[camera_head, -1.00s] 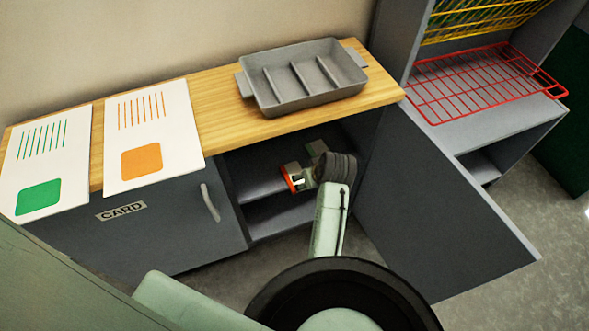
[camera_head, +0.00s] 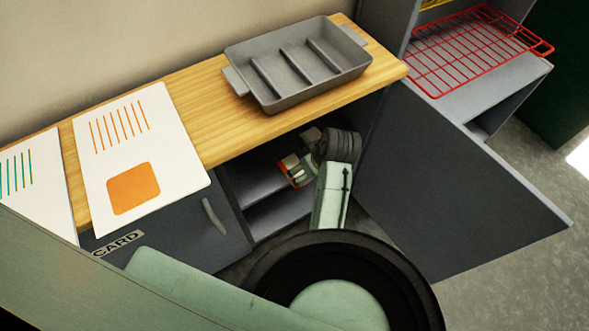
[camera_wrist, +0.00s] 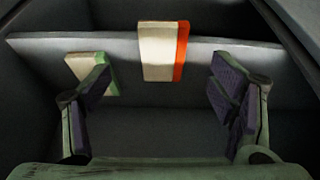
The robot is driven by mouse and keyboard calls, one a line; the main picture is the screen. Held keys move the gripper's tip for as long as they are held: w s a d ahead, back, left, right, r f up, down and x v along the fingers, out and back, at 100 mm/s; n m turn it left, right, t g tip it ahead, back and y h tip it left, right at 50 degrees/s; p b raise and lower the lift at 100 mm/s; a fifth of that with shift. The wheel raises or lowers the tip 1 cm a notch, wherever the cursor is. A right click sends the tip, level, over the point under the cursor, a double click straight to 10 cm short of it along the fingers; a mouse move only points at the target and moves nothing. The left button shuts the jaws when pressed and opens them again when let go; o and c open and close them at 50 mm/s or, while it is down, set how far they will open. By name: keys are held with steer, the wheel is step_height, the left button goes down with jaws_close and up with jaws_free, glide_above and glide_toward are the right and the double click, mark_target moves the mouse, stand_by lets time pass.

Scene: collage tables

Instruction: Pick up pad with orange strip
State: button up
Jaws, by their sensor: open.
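The pad with the orange strip (camera_wrist: 157,52) stands on a shelf inside the open cupboard. In the wrist view it is cream with an orange strip down its right side, ahead of my gripper (camera_wrist: 162,108) and between the lines of its fingers. My gripper is open, with nothing between the fingers. A second cream pad with a green strip (camera_wrist: 90,70) is to the left, partly behind the left finger. In the head view my gripper (camera_head: 300,172) reaches into the cupboard under the counter, and the orange-strip pad (camera_head: 284,178) shows only as a small edge there.
The open cupboard door (camera_head: 465,190) stands to the right of my arm. The shelf edge (camera_wrist: 215,44) runs across the wrist view. On the wooden counter (camera_head: 195,105) are a grey divided tray (camera_head: 325,90) and printed sheets (camera_head: 135,150). A red wire rack (camera_head: 470,50) is at right.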

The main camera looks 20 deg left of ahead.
mark_target(300, 173)
steer(key=x, duration=0.5)
steer(key=p+x, duration=0.1)
steer(key=x, duration=0.2)
steer(key=shift+s+a, duration=0.1)
steer(key=shift+a, duration=0.15)
steer(key=shift+r, duration=0.1)
steer(key=c, duration=1.3)
steer(key=shift+r, duration=0.1)
